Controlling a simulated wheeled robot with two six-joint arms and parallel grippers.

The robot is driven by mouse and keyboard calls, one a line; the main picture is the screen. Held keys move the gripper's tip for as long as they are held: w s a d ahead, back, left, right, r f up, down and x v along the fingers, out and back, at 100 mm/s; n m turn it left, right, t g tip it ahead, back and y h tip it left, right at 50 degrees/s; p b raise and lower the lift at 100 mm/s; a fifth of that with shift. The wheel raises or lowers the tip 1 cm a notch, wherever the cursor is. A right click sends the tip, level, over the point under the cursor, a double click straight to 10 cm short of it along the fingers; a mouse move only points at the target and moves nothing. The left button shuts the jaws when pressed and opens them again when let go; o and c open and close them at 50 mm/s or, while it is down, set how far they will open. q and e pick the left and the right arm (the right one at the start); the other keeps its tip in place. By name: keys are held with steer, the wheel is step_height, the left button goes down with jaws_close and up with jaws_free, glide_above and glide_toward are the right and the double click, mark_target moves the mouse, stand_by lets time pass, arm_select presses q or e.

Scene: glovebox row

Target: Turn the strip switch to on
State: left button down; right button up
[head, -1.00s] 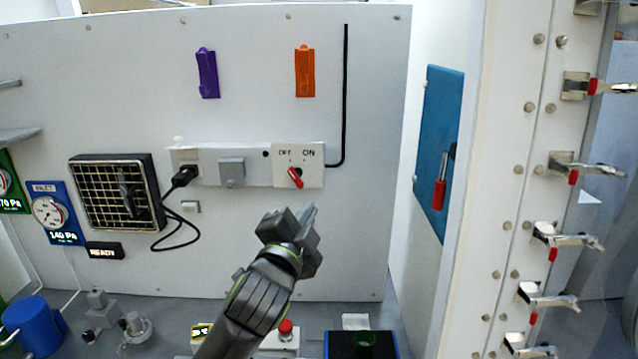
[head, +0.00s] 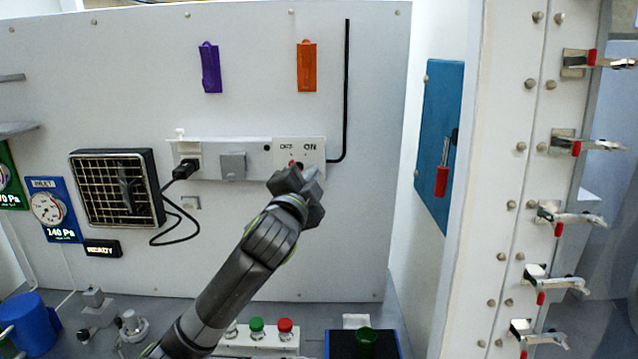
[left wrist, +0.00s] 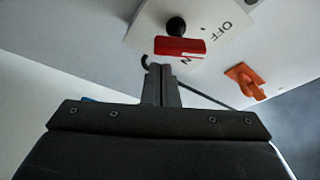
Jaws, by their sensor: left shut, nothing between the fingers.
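The strip switch (head: 313,146) is a white plate marked OFF and ON at the right end of the white power strip (head: 214,150) on the wall. In the left wrist view its red lever (left wrist: 180,46) sits on a dark round pivot, on the plate (left wrist: 208,20). My left gripper (head: 304,176) is in front of the lower part of the plate and hides most of the lever in the head view. In the left wrist view its closed fingers (left wrist: 160,84) end just beside the lever; I cannot tell whether they touch it. My right gripper is not in view.
A black plug (head: 186,169) with a cable is in the strip's left end. A grey-framed fan grille (head: 112,190) is further left. Purple (head: 210,68) and orange (head: 307,66) holders hang above. Red and green buttons (head: 271,327) stand below. The wall around the switch is mostly clear.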

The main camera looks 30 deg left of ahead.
arm_select(q)
steer(key=shift+s+a+f+m+g+h+p, duration=0.35)
steer(key=shift+a+f+m+p, duration=0.4)
steer(key=shift+p, duration=0.8)
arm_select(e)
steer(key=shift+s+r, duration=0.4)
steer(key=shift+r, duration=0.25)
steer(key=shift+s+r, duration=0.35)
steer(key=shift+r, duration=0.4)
arm_select(q)
steer(key=shift+s+a, duration=0.15)
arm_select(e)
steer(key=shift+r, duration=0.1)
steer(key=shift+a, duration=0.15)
